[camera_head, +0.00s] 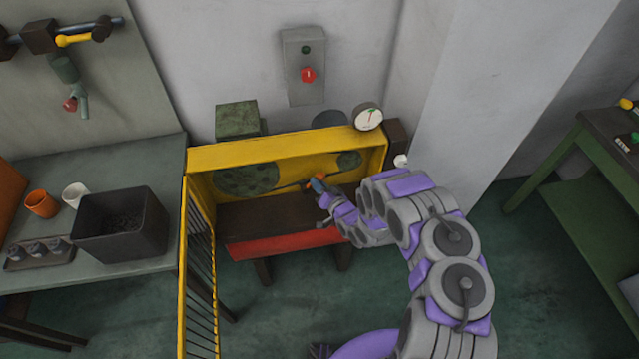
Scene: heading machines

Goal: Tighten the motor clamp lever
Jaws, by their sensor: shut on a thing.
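My gripper (319,189) is at the end of my purple and grey arm, inside the open front of a yellow machine housing (270,149). It is shut on a small orange part, which I take to be the motor clamp lever (316,180). The lever sits near the right end of the dark machine bed (262,218), in front of the pulleys. A large dark green pulley (247,180) is at the left and a smaller one (349,161) at the right. My gripper hides part of the lever, and its clamp is too small to make out.
The barred yellow guard door (199,280) stands open at the left. A workbench (130,278) beside it holds a black bin (122,224) and cups. A gauge (368,117) sits on the housing's top right corner. A green table (582,190) stands right, with clear floor before it.

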